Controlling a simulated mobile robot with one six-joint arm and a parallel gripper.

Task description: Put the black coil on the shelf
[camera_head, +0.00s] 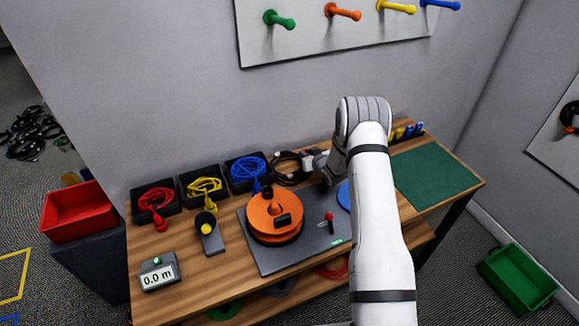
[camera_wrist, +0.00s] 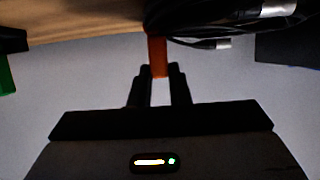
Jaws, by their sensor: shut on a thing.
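The black coil (camera_head: 288,169) is at the back of the wooden table, just right of the blue cable's bin. My gripper (camera_head: 312,160) is at its right side, partly hidden by my arm. In the wrist view the fingers (camera_wrist: 158,82) are shut on an orange tab (camera_wrist: 157,52) at the edge of the black coil (camera_wrist: 215,18), which has silver connectors. Whether the coil touches the table cannot be told. A wooden shelf (camera_head: 422,238) lies below the tabletop, with green, grey and red coils partly showing on it.
Black bins with red (camera_head: 154,197), yellow (camera_head: 204,187) and blue (camera_head: 247,170) cables line the back left. An orange reel (camera_head: 274,218) stands on a grey mat (camera_head: 270,263). A green mat (camera_head: 433,178) at right is clear. Coloured pegs (camera_head: 343,12) are on the wall.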

